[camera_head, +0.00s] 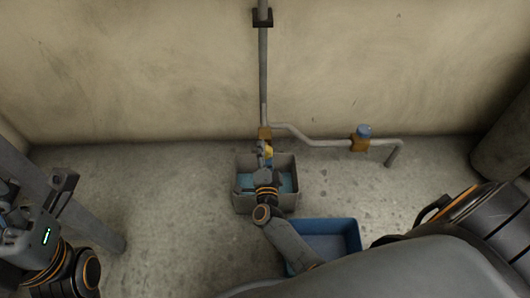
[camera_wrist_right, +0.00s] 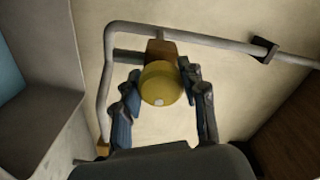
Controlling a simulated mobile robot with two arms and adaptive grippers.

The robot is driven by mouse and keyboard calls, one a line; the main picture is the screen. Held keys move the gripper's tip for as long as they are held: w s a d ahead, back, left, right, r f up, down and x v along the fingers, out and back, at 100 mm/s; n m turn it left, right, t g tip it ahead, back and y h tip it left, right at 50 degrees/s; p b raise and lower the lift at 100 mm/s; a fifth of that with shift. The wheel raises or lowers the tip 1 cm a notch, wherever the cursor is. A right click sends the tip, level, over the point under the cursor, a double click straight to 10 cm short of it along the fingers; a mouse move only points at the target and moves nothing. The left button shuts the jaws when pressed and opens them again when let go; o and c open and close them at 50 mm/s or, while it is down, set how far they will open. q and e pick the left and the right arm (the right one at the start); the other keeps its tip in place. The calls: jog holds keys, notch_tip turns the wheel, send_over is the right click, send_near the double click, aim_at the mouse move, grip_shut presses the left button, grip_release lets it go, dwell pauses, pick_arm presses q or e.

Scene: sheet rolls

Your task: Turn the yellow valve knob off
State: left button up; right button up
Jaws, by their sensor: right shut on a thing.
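The yellow valve knob (camera_head: 268,151) sits on a brown valve body (camera_head: 264,133) low on the wall pipe, just above a grey bin. In the right wrist view the round knob (camera_wrist_right: 161,83) faces the camera, with one finger on each side. My right gripper (camera_head: 266,160) is shut on the knob; in the head view it partly covers it. My left gripper (camera_head: 62,186) is at the left edge, far from the valve, and I cannot tell its jaw state.
A grey bin (camera_head: 246,206) with blue inside stands beneath the valve. A blue bin (camera_head: 345,225) is to its right, partly behind my arm. A blue knob (camera_head: 364,131) sits farther right on the pipe (camera_head: 321,142). Floor at left is clear.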

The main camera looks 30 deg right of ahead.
jog(key=o, duration=1.2)
jog(key=shift+w, duration=0.1)
jog(key=shift+c, duration=0.2)
jog(key=v, duration=1.2)
